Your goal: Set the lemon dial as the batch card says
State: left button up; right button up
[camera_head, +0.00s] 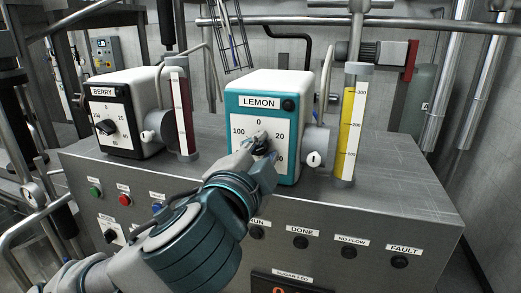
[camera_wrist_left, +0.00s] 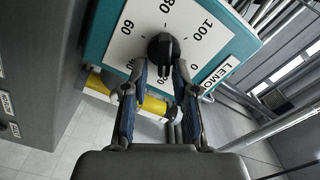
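The lemon dial is a black knob (camera_wrist_left: 163,47) on the white, numbered face of a teal-framed box (camera_head: 233,103) labelled LEMON. In the head view my left gripper (camera_head: 262,150) is in front of the dial and hides most of the knob and the lower numbers. In the left wrist view its two fingers (camera_wrist_left: 160,75) are apart, one on each side of the knob's raised grip, with small gaps seeming to show. I cannot tell the exact pointer reading. No batch card is readable in view. My right gripper is not in view.
A BERRY box (camera_head: 122,117) with its own dial stands to the left, beside a dark red tube (camera_head: 181,110). A yellow scaled tube (camera_head: 350,125) stands right of the lemon box. The cabinet front carries buttons and lamps, including DONE (camera_head: 301,242). The metal top at right is bare.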

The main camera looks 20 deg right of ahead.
pick_arm(q)
jog(key=shift+s, duration=0.1)
jog(key=v, duration=1.1)
jog(key=shift+s+a, duration=0.2)
jog(key=shift+a, duration=0.05)
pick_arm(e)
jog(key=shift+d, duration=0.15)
